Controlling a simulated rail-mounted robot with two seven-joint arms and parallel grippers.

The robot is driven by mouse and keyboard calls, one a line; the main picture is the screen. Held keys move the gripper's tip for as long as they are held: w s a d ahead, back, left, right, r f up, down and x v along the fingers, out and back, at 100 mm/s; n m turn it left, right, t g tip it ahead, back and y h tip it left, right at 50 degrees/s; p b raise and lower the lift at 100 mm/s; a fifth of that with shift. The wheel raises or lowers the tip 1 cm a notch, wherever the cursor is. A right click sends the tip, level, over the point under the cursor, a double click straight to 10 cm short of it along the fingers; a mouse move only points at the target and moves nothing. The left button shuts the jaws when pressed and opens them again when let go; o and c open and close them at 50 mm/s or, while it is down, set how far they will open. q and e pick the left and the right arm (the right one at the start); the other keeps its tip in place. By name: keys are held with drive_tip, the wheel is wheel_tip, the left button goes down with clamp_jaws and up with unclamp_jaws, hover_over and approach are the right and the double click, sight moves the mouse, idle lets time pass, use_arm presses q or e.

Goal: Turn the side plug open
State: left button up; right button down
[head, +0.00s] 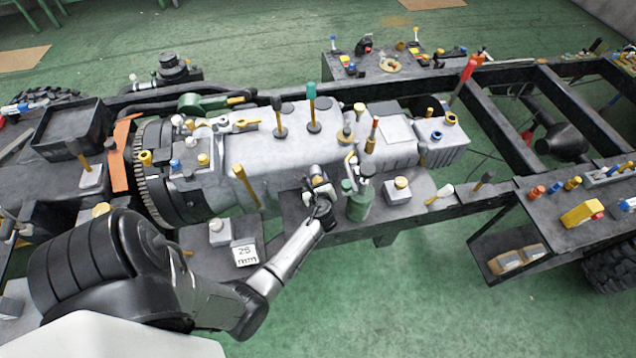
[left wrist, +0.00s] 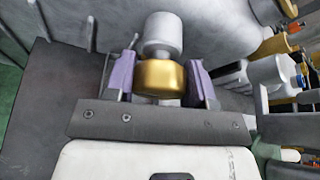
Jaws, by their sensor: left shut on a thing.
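The side plug shows in the left wrist view as a gold round cap (left wrist: 160,79) on a pale grey stem that meets the grey housing. My left gripper (left wrist: 161,80) has its two purple-lined fingers on either side of the gold cap and is shut on it. In the head view my left gripper (head: 318,188) is at the near side of the grey gearbox housing (head: 265,160), and it largely hides the plug. My right gripper is in neither view.
A green oil can (head: 358,200) stands just right of my left gripper. The green floor in front is clear.

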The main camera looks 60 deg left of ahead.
use_arm(q)
drive_tip(key=n+t+b, duration=0.2)
drive_tip(key=n+b, duration=0.1)
drive_tip(key=shift+s+f, duration=0.1)
drive_tip(key=shift+f, duration=0.2)
drive_tip(key=n+t+b, duration=0.1)
drive_tip(key=n+b, duration=0.2)
drive_tip(key=b, duration=0.2)
drive_tip(key=n+t+y+b, duration=0.1)
drive_tip(key=n+b, duration=0.1)
drive_tip(key=b, duration=0.3)
drive_tip(key=n+t+b, duration=0.1)
drive_tip(key=n+b, duration=0.2)
drive_tip(key=b, duration=0.2)
drive_tip(key=shift+f+n+t+y, duration=0.2)
drive_tip(key=shift+n+t+y, duration=0.1)
drive_tip(key=shift+r+n+b, duration=0.2)
drive_tip(key=shift+n+b, duration=0.4)
drive_tip(key=shift+b, duration=0.35)
drive_tip(key=o, duration=0.9)
drive_tip(key=shift+r, duration=0.1)
